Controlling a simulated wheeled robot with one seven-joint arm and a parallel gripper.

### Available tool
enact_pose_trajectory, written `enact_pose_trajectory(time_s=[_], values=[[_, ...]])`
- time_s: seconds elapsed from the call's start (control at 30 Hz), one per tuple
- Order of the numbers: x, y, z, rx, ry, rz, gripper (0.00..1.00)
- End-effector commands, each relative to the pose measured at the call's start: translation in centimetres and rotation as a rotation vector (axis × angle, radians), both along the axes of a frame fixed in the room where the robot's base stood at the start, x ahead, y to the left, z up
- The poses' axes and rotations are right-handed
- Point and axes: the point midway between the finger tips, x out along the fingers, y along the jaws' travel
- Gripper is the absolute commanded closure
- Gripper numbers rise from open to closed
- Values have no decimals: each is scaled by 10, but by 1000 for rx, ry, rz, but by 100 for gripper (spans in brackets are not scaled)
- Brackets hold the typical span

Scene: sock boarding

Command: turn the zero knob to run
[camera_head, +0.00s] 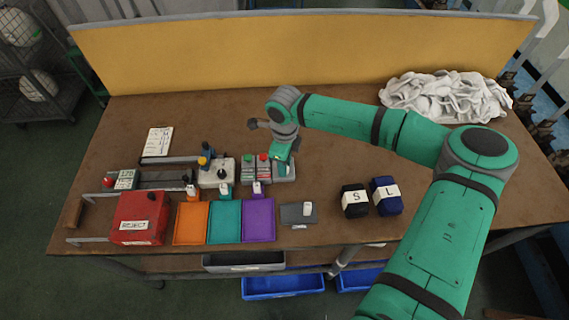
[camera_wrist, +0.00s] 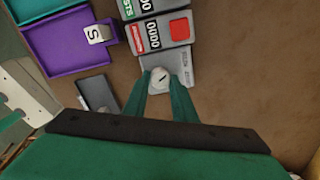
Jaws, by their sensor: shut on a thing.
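The zero knob (camera_wrist: 159,77) is a round pale grey knob with a dark pointer line, on a small light grey box (camera_wrist: 180,64) with lettering. In the wrist view my gripper (camera_wrist: 160,88) is shut on the knob, with one green finger on each side. In the head view my gripper (camera_head: 283,162) reaches down onto the grey box (camera_head: 287,176) and hides the knob. The lettering beside the knob is too small to read, so I cannot tell which mark the pointer faces.
Black and blue sock bundles (camera_head: 386,196) stand to the right. White socks (camera_head: 445,97) are heaped behind.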

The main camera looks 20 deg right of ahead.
Motion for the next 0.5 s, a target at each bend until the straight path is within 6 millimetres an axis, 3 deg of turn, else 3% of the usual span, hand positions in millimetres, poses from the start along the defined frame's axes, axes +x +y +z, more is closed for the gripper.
enact_pose_trajectory(time_s=[0.5], values=[[1, 0, 1, 0, -1, 253, 98]])
